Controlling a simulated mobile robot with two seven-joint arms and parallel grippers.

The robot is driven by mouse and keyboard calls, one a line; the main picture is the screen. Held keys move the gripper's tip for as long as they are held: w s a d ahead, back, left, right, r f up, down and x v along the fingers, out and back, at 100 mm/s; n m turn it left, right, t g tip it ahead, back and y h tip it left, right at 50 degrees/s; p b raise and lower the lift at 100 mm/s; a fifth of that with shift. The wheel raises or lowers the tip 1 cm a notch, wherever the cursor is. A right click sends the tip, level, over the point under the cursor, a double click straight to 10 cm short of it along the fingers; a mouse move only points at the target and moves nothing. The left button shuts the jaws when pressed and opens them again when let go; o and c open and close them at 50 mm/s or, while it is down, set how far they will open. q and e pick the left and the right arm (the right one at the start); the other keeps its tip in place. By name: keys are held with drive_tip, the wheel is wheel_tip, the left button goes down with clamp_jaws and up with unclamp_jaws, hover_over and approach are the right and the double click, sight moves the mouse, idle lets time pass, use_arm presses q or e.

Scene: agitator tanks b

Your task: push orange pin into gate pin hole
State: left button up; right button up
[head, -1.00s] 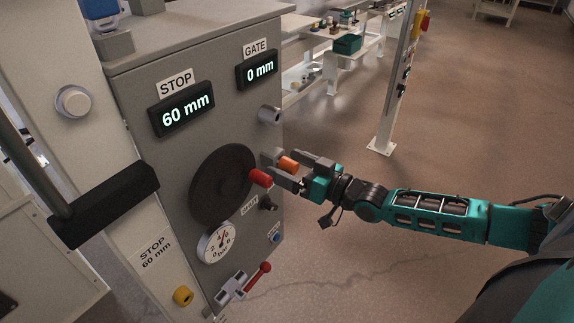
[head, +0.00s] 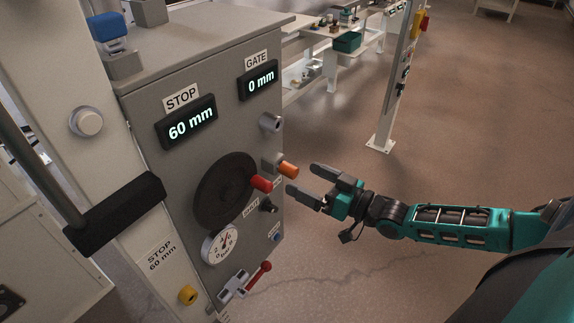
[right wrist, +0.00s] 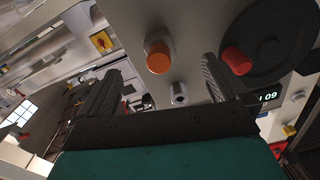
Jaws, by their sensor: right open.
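The orange pin (head: 288,171) sticks out of a grey socket (head: 270,162) on the front of the grey cabinet, right of the black handwheel (head: 226,190) with its red knob (head: 261,184). The orange pin also shows in the right wrist view (right wrist: 158,58), end-on, ahead of and between the fingers. My right gripper (head: 302,183) is open and empty, just right of the pin and apart from it. The wrist view shows both its fingers spread (right wrist: 160,88). How deep the pin sits is hard to tell. My left gripper does not show.
The GATE display (head: 258,79) reads 0 mm and the STOP display (head: 187,121) reads 60 mm. A grey cylinder (head: 270,122) protrudes above the pin. A gauge (head: 220,244) and a red-handled lever (head: 258,275) are below.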

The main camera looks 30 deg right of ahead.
sight(296, 172)
drive_tip(key=shift+p+v, duration=0.3)
drive_tip(key=shift+v, duration=0.45)
drive_tip(key=shift+c, duration=0.2)
drive_tip(key=shift+c, duration=0.7)
drive_tip(key=s+d, duration=0.1)
drive_tip(key=s+d+r+g+h, duration=0.1)
drive_tip(key=d, duration=0.1)
drive_tip(key=s+d+r+h+p, duration=0.1)
drive_tip(key=shift+s+d+r, duration=0.2)
drive_tip(key=shift+s, duration=0.05)
drive_tip(key=c, duration=0.5)
drive_tip(key=w+a+g+b, duration=0.1)
drive_tip(key=w, duration=0.1)
drive_tip(key=w+a+n+g+b, duration=0.1)
drive_tip(key=w+a, duration=0.1)
drive_tip(key=w+a+n+g+b, duration=0.1)
drive_tip(key=w+a, duration=0.1)
drive_tip(key=shift+w+a+f+b, duration=0.25)
drive_tip(key=shift+w+f+b, duration=0.05)
drive_tip(key=shift+f+b, duration=0.1)
drive_tip(key=shift+c, duration=0.2)
drive_tip(key=shift+x, duration=1)
